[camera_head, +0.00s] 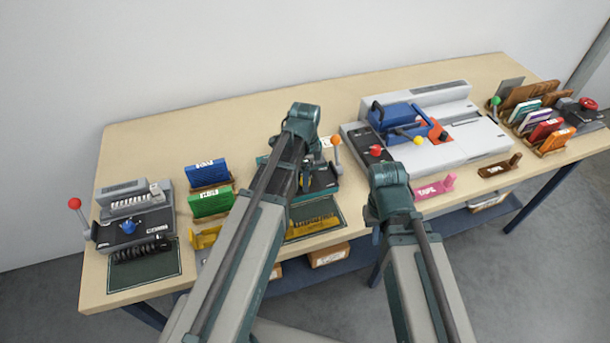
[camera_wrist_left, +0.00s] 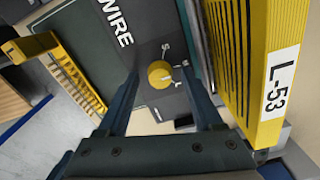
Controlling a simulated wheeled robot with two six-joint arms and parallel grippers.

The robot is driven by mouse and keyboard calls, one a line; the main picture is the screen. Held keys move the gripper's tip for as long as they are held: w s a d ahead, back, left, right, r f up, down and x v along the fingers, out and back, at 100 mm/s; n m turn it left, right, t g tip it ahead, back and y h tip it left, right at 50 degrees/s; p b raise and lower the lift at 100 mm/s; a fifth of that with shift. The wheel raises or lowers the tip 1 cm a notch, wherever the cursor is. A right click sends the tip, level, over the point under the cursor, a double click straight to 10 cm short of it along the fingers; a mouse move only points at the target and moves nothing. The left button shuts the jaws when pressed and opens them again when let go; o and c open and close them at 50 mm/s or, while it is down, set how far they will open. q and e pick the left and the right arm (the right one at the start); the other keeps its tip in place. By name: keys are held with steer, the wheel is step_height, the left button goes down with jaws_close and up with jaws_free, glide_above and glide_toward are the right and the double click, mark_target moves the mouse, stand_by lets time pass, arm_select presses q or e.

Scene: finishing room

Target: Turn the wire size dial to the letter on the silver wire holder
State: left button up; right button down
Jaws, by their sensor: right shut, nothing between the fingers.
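The wire size dial is a small round yellow knob (camera_wrist_left: 160,74) on the dark panel of the machine marked WIRE (camera_wrist_left: 118,25). A white mark on the knob faces the lower right. An S stands above it; another letter to its right is hard to read. My left gripper (camera_wrist_left: 162,84) is open, with its fingers apart on either side of the knob. In the head view my left wrist (camera_head: 303,115) covers part of the wire machine (camera_head: 322,182). My right gripper (camera_head: 376,236) is mostly behind my own arm, shut and empty.
Blue (camera_head: 208,174) and green (camera_head: 211,203) holders stand left of the wire machine. A comb machine (camera_head: 135,225) is at far left; a large grey binder (camera_head: 440,160) is at right.

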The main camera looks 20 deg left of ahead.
stand_by(0.3)
arm_select(q)
step_height(320, 180, up, 14)
steer(key=p, duration=1.4)
steer(key=shift+f, duration=0.1)
steer(key=s+d+f+n+b, duration=0.2)
steer(key=s+d+n, duration=0.3)
steer(key=s, duration=0.2)
steer(key=s+d+f+n+y+b, duration=0.1)
steer(key=s+d+f+n+b, duration=0.1)
steer(key=s+d+n, duration=0.3)
steer(key=s+d, duration=0.1)
steer(key=s, duration=0.1)
steer(key=shift+s+f+b, duration=0.25)
steer(key=shift+s+b, duration=0.05)
steer(key=shift+b, duration=0.1)
steer(key=shift+c, duration=0.2)
